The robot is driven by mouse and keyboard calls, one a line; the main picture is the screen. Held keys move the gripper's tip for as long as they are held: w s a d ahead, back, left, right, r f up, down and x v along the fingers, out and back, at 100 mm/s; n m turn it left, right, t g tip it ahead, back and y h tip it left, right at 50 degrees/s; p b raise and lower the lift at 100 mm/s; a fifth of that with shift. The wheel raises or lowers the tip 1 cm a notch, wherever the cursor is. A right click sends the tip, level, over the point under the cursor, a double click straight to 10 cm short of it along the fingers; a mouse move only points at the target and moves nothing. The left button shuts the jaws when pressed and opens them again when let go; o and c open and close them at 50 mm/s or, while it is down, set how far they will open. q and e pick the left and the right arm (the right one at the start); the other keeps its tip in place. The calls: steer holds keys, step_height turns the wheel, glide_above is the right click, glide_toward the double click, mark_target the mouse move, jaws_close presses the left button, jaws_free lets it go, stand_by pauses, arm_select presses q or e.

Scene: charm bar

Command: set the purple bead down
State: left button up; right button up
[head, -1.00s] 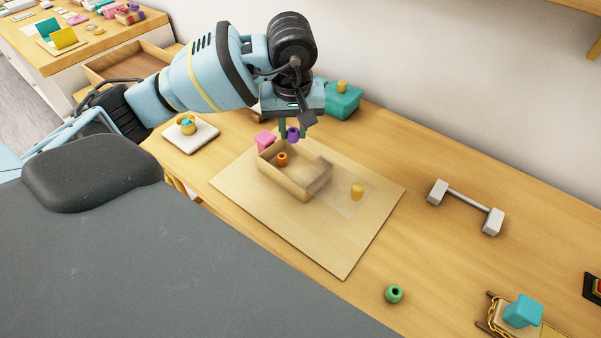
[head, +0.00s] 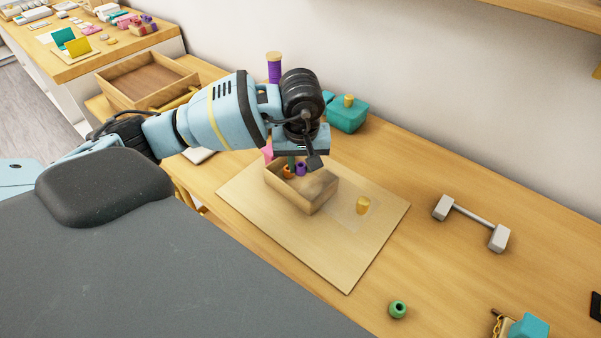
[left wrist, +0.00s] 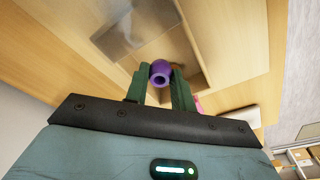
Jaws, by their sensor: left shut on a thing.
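The purple bead (head: 301,169) is between the fingers of my left gripper (head: 296,164), at the wooden box (head: 312,205). It also shows in the left wrist view (left wrist: 160,73), where the green fingers (left wrist: 160,90) are shut on it. The bead appears low inside the box; I cannot tell whether it touches the floor. An orange bead (head: 288,171) is in the box to its left, mostly hidden behind the purple one in the left wrist view. My right gripper is not in view.
The box stands on a tan board (head: 340,262). A teal container (head: 347,115) is farther back. A green bead (head: 398,309) and a grey-white bar stand (head: 470,221) are to the right.

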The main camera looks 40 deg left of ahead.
mark_target(301, 167)
arm_select(q)
steer(key=shift+f, duration=1.8)
steer(key=shift+f, duration=0.2)
steer(key=o, duration=0.6)
steer(key=shift+o, duration=0.3)
steer(key=shift+r, duration=0.2)
step_height(301, 167, up, 12)
steer(key=s+d, duration=0.1)
steer(key=shift+s, duration=0.25)
